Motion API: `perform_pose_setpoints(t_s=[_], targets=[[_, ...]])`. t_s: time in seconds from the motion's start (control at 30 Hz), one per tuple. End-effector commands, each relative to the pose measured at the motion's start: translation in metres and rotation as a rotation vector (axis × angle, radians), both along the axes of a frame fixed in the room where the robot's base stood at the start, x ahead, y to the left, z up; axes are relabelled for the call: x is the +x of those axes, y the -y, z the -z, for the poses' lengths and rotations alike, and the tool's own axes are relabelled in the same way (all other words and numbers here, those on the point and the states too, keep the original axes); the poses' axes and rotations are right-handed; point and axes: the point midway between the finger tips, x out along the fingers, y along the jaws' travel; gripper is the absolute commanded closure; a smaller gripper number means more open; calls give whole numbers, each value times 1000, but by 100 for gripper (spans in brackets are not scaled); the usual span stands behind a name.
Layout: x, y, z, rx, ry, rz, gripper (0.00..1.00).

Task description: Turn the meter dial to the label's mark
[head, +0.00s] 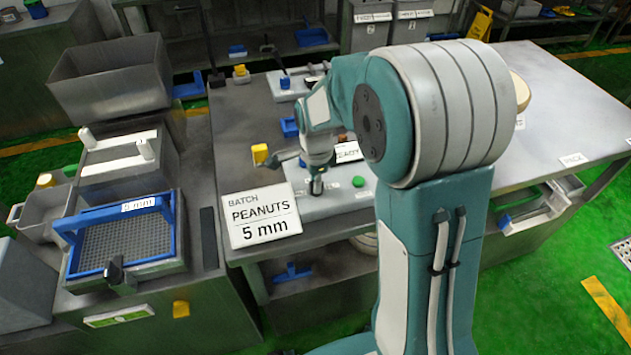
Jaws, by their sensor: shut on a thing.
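A white card (262,215) at the table's front left edge reads "BATCH PEANUTS 5 mm". Behind it on the steel table is a pale panel (340,199) with a green button (358,182). My gripper (316,187) points down at the left part of this panel. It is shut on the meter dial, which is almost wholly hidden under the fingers. The dial's pointer and scale cannot be read. A label (348,152) on the panel, partly hidden by my arm, seems to read "READY".
A blue-framed sieve (122,238) tagged "5 mm" sits on the machine at left. A yellow block (260,153) and a blue scoop (289,127) lie behind the panel. My arm hides much of the table's middle; the right side (570,110) is mostly clear.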

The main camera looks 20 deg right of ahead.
Motion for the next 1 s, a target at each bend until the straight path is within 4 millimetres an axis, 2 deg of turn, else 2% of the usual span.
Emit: perform_pose_setpoints(t_s=[0.57,0.6,0.67,1.0], targets=[[1,0,-2,0,4,34,100],[1,0,-2,0,4,34,71],[0,0,-1,0,4,34,46],[0,0,0,0,0,33,46]])
